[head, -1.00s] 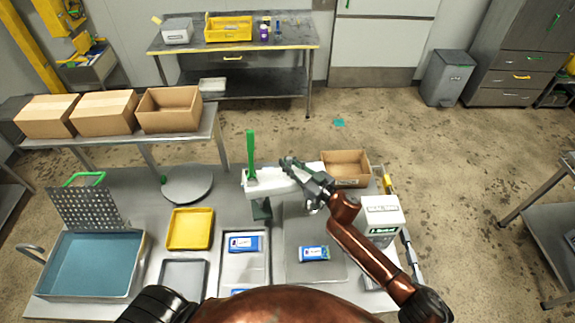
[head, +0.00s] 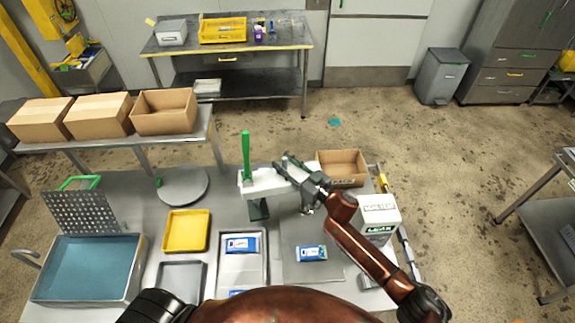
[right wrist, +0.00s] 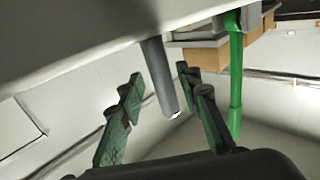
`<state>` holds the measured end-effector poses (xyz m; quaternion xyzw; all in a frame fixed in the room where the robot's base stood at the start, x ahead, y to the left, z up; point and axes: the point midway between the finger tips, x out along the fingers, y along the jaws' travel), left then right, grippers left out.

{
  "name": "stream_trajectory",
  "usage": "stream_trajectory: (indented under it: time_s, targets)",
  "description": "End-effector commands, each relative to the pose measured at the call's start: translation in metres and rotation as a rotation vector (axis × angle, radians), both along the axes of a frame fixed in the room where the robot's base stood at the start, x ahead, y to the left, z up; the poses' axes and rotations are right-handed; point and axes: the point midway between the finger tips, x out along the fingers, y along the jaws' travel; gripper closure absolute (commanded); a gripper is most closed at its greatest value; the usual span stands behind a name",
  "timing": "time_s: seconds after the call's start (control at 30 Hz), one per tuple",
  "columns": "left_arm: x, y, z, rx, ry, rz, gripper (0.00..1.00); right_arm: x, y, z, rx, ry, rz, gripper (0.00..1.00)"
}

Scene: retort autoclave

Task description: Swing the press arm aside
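The press (head: 258,186) stands in the middle of the table. It has a white horizontal arm and an upright green lever (head: 246,156) at its left end. My right gripper (head: 285,165) is over the right part of the white arm and hides some of it. In the right wrist view the gripper (right wrist: 155,95) is open. A grey rod (right wrist: 158,75) comes down from the pale arm between its two green-padded fingers, with gaps visible on both sides. The green lever also shows in the right wrist view (right wrist: 236,80). My left gripper is out of view.
A blue-labelled pouch (head: 311,253) lies on the plate below the press. A tray (head: 227,273) with similar pouches is to its left. An open cardboard box (head: 342,168) stands close behind the arm, and a white device (head: 380,213) at the right.

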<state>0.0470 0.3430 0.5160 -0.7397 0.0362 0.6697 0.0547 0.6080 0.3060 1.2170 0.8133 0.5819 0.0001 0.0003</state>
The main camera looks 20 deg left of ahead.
Motion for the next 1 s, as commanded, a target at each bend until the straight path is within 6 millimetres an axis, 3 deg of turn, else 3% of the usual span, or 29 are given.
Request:
stream_trajectory:
  time_s: [0.17,0.6,0.8,1.0]
  targets:
    - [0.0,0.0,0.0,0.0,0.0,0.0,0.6,-0.004,-0.016,-0.002,-0.002,0.001,-0.002,0.68]
    - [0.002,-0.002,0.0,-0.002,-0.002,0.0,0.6,-0.032,-0.097,-0.001,-0.002,0.002,-0.003,0.68]
    - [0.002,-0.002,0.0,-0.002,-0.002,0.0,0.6,-0.037,-0.113,0.0,0.0,0.001,-0.002,0.68]
    - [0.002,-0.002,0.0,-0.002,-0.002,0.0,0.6,-0.038,-0.115,0.0,-0.001,0.001,-0.003,0.68]
